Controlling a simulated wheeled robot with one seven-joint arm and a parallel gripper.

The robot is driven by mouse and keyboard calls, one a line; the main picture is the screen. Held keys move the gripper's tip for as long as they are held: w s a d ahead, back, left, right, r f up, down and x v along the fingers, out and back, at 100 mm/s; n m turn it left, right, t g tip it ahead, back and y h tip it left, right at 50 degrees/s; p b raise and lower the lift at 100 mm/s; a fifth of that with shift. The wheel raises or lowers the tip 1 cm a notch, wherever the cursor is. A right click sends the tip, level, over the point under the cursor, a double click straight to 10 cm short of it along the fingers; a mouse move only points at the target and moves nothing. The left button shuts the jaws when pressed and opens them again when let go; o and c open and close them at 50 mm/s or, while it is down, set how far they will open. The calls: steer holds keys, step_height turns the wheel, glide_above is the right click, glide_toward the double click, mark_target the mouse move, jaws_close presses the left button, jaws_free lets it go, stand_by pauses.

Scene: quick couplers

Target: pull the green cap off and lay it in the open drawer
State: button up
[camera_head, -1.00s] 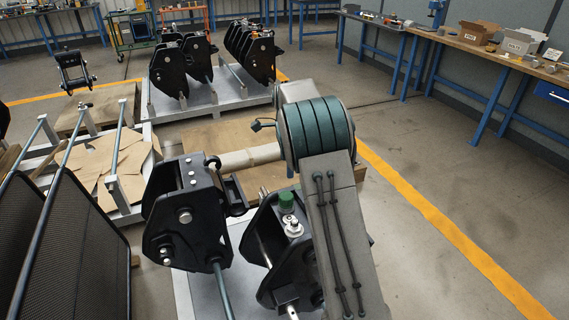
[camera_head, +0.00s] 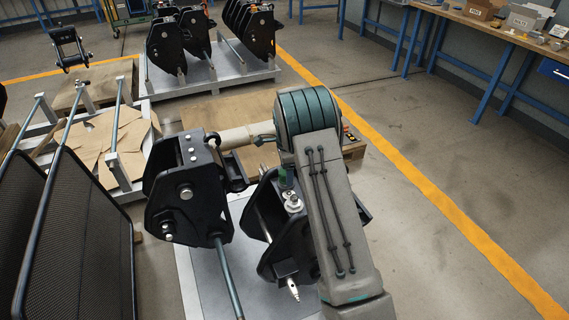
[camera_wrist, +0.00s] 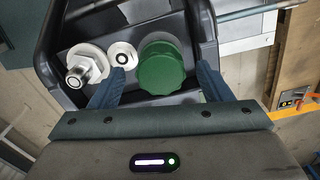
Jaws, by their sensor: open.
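The green cap (camera_wrist: 162,68) sits on a black coupler (camera_wrist: 205,22) in the wrist view, beside a small round fitting and a larger metal fitting. My gripper (camera_wrist: 158,80) is open, with one dark finger on each side of the cap. Gaps show between the fingers and the cap, and I cannot tell if either touches. In the head view the cap (camera_head: 285,181) is partly hidden, and my arm covers much of the coupler (camera_head: 283,246). A blue drawer (camera_head: 554,69) shows under the bench at the right edge; I cannot tell if it is open.
Another black coupler (camera_head: 187,190) stands left of the capped one on the same pallet. Dark mesh panels (camera_head: 77,240) stand at the left. A workbench (camera_head: 480,29) with boxes is at the upper right. The floor right of the yellow line (camera_head: 440,217) is clear.

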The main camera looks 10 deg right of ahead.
steer(key=c, duration=1.2)
steer(key=shift+r+p, duration=1.25)
steer(key=shift+r, duration=0.85)
steer(key=shift+r, duration=0.1)
steer(key=shift+r+p, duration=1.2)
steer(key=shift+r, duration=0.75)
steer(key=shift+f, duration=0.1)
